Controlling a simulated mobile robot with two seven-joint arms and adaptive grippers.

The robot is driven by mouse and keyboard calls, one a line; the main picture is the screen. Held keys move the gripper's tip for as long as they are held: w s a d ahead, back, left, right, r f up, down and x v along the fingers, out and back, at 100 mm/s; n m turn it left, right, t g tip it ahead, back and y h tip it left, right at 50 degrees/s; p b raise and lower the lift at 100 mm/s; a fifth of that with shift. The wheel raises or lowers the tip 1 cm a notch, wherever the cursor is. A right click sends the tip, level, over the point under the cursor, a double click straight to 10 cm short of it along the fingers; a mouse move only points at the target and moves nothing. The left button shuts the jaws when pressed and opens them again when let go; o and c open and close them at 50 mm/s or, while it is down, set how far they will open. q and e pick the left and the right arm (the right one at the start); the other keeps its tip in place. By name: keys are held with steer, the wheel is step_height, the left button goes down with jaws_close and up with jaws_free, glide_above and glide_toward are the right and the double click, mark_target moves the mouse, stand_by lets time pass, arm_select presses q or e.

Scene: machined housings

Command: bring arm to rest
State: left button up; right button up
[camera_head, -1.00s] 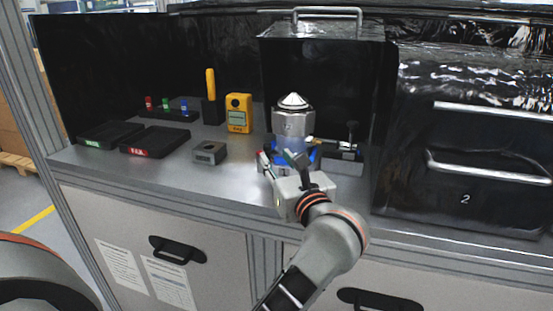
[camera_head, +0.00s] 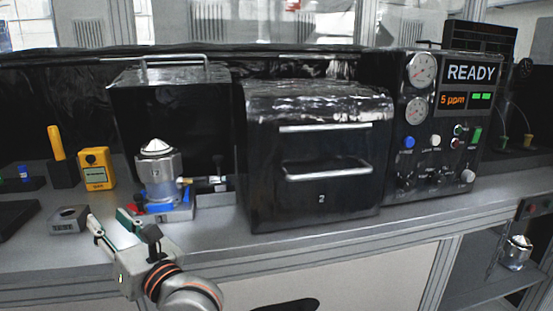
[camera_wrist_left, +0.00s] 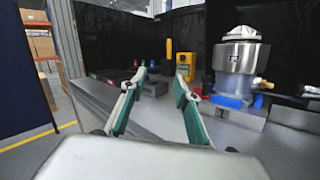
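My left gripper (camera_head: 107,217) is over the front edge of the bench, left of and in front of the machined housing (camera_head: 158,172). Its green-padded fingers are spread with nothing between them, as the left wrist view (camera_wrist_left: 160,82) also shows. The silver housing with a conical top stands upright on a blue-and-grey fixture (camera_head: 178,213), apart from the gripper. In the left wrist view the housing (camera_wrist_left: 238,62) is to the right of the fingers. My right gripper is in neither view.
A grey block (camera_head: 68,220), a yellow meter (camera_head: 97,170) and a black holder with a yellow handle (camera_head: 57,145) stand left. A black chamber marked 2 (camera_head: 315,205) and a READY panel (camera_head: 440,125) stand right. Another housing (camera_head: 516,252) sits on a lower right shelf.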

arm_select(q)
steer(key=s+d+f+n+t+h, duration=0.2)
steer(key=d+f+n+t+h, duration=0.5)
steer(key=n, duration=1)
steer(key=s+d+f+n+t+h, duration=0.1)
steer(key=d+f+n+t+h, duration=0.2)
steer(key=d+f+n+h, duration=1.1)
steer(key=s+a+f+m+g, duration=0.2)
steer(key=s+f, duration=0.3)
steer(key=f, duration=0.4)
steer(key=s+a+f+m+g+y, duration=0.1)
steer(key=s+a+f+m+g, duration=0.2)
steer(key=f, duration=0.6)
steer(key=s+a+f+m+g+y, duration=0.1)
steer(key=s+a+f+m+g, duration=0.1)
steer(key=s+f+g, duration=0.4)
steer(key=s+a+f, duration=0.1)
steer(key=s+f, duration=0.2)
steer(key=f, duration=0.1)
steer(key=shift+a+m+p, duration=0.25)
steer(key=shift+m+p, duration=0.05)
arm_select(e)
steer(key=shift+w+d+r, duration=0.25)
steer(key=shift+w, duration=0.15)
